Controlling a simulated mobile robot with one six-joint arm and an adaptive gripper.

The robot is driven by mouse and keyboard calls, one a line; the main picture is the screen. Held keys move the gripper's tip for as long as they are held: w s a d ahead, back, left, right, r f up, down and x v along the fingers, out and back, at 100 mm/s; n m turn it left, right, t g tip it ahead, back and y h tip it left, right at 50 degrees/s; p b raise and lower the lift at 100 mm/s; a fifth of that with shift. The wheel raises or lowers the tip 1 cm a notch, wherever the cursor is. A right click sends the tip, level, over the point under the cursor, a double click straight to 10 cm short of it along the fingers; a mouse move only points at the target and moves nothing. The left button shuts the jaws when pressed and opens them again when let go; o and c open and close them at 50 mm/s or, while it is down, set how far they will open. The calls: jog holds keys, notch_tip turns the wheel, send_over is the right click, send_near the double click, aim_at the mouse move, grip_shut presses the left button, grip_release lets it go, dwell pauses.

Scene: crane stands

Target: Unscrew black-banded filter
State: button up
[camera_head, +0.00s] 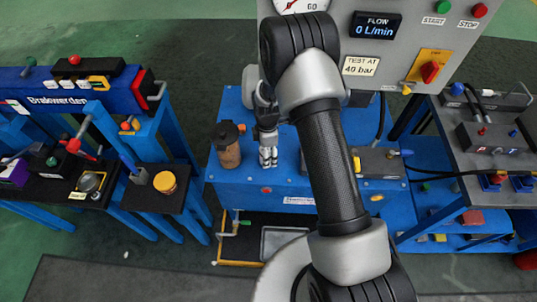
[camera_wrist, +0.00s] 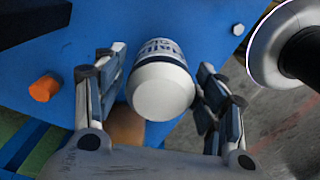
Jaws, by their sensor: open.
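In the wrist view, a white cylindrical filter (camera_wrist: 163,85) with a rounded near end and dark blue lettering stands out against a blue surface. My gripper (camera_wrist: 160,75) is open, with one finger on each side of the filter. In the head view, my gripper (camera_head: 268,156) is over the blue bench (camera_head: 290,185), left of my arm. The filter cannot be made out there.
A brown bottle with a black cap (camera_head: 228,146) stands just left of my gripper on the bench. A grey control panel (camera_head: 410,45) with a flow display rises behind. A blue stand (camera_head: 75,95) is at left, a grey table (camera_head: 490,135) at right. An orange cap (camera_wrist: 45,88) lies left of my fingers.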

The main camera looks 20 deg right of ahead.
jog(key=m, duration=0.4)
jog(key=shift+m, duration=0.4)
jog(key=m, duration=0.5)
jog(key=shift+b, duration=0.3)
jog(key=m, duration=0.5)
jog(key=shift+m, duration=0.3)
jog(key=m, duration=0.5)
jog(key=shift+c, duration=0.2)
jog(key=c, duration=0.9)
jog(key=shift+c, duration=1.3)
jog(key=shift+r, duration=0.15)
